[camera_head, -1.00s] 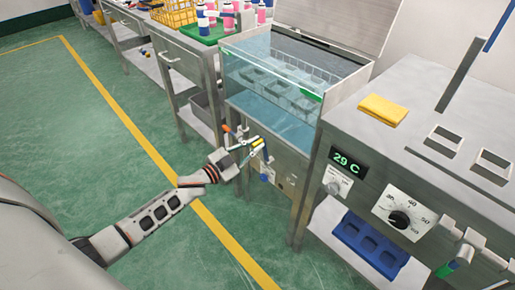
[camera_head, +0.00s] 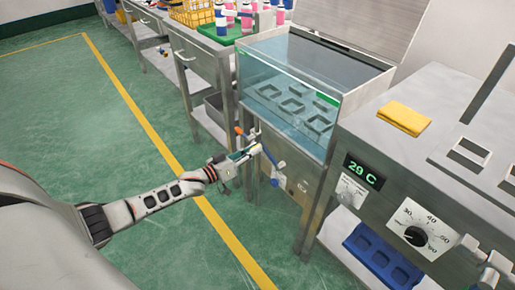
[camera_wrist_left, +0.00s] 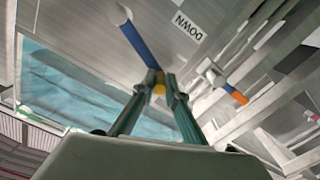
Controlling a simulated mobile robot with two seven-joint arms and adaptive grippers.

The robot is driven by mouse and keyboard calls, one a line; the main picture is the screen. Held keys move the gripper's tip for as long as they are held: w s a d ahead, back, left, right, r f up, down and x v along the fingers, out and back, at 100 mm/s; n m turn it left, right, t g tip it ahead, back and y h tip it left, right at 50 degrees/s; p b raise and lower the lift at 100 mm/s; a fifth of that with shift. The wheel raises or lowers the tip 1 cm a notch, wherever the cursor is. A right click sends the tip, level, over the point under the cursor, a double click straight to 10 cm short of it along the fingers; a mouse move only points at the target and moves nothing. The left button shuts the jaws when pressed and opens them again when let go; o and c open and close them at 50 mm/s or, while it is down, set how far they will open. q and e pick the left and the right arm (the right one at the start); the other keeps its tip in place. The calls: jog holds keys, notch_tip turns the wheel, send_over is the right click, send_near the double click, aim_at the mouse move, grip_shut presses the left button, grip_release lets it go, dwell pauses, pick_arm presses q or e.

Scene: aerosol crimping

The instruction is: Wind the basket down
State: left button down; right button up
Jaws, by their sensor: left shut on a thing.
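The water tank (camera_head: 252,85) stands in the middle right of the head view. Its basket (camera_head: 292,104), with several square pockets, shows through the water and glass, low in the tank. On the tank's front panel is a crank with a blue arm (camera_head: 271,157), which also shows in the wrist view (camera_wrist_left: 136,42) beside a DOWN label (camera_wrist_left: 188,26). My left gripper (camera_head: 254,149) is shut on the crank's yellow knob (camera_wrist_left: 159,88), at the end of the blue arm. The fingers partly hide the knob. My right gripper is not in view.
An orange-handled lever (camera_head: 239,130) sits just left of the crank. The steel machine at right carries a 29 C display (camera_head: 364,172), a dial (camera_head: 415,236) and a yellow cloth (camera_head: 404,118). A blue tray (camera_head: 380,259) lies beneath it. The green floor at left is clear.

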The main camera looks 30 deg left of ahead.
pick_arm(q)
jog(key=shift+w+a+f+n+b, duration=0.1)
jog(key=shift+a+f+n+b, duration=0.1)
jog(key=shift+f+n+b, duration=0.3)
jog(key=shift+a+f+n+b, duration=0.2)
jog(key=shift+f+n, duration=0.3)
jog(key=shift+f, duration=0.35)
jog(key=shift+w+a+f+n+b, duration=0.1)
jog(key=shift+a+f+n+b, duration=0.1)
jog(key=shift+f+n+b, duration=0.3)
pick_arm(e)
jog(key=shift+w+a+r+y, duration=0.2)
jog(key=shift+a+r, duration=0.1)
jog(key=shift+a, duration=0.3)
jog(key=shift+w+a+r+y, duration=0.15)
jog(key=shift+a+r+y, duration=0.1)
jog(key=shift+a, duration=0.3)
pick_arm(q)
jog(key=shift+f, duration=0.3)
jog(key=c, duration=2)
grip_release()
jog(key=shift+d+f, duration=0.1)
jog(key=shift+c, duration=0.2)
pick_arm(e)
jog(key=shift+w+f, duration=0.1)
pick_arm(q)
jog(key=shift+d, duration=0.1)
jog(key=shift+s, duration=0.15)
